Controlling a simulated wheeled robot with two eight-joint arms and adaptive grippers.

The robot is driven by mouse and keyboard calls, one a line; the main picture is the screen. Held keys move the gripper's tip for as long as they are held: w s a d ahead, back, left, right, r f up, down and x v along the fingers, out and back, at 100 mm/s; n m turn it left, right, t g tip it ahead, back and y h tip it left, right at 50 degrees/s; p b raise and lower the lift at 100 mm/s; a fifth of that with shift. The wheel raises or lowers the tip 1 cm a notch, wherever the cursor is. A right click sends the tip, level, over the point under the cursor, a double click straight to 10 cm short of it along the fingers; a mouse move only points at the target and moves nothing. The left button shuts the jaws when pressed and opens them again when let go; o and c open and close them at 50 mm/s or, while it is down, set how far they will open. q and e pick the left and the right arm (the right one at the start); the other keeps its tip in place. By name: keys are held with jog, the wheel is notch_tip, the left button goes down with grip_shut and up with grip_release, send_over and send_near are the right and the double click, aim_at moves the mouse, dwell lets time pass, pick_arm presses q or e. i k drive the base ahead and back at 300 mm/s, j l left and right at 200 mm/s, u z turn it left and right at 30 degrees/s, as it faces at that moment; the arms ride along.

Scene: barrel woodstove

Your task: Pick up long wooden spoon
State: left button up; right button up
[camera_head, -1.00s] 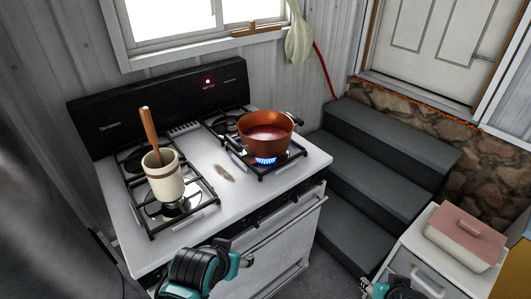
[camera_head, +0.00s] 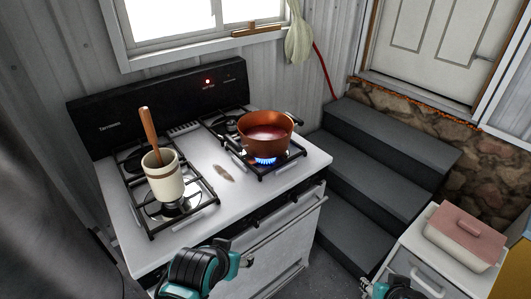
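A long wooden spoon (camera_head: 149,132) stands tilted in a cream crock (camera_head: 164,178) with a brown band. Only its handle shows; its lower end is hidden inside the crock. The crock sits on the left front burner of the white stove (camera_head: 217,159). My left gripper (camera_head: 228,243) is at the front edge of the stove, below and to the right of the crock, apart from the spoon. Its fingers are small and partly hidden, so its opening is unclear. My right gripper (camera_head: 374,287) is at the bottom edge, left of the white cabinet, mostly cut off.
A copper pot (camera_head: 266,131) sits over a lit blue flame on the right burner. Black grates (camera_head: 187,216) surround the crock. Dark steps (camera_head: 375,176) rise at the right. A pink-lidded dish (camera_head: 465,235) is on a white cabinet (camera_head: 427,277). The stove's middle is mostly clear.

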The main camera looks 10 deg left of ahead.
aim_at(144, 113)
jog(key=u, duration=1.35)
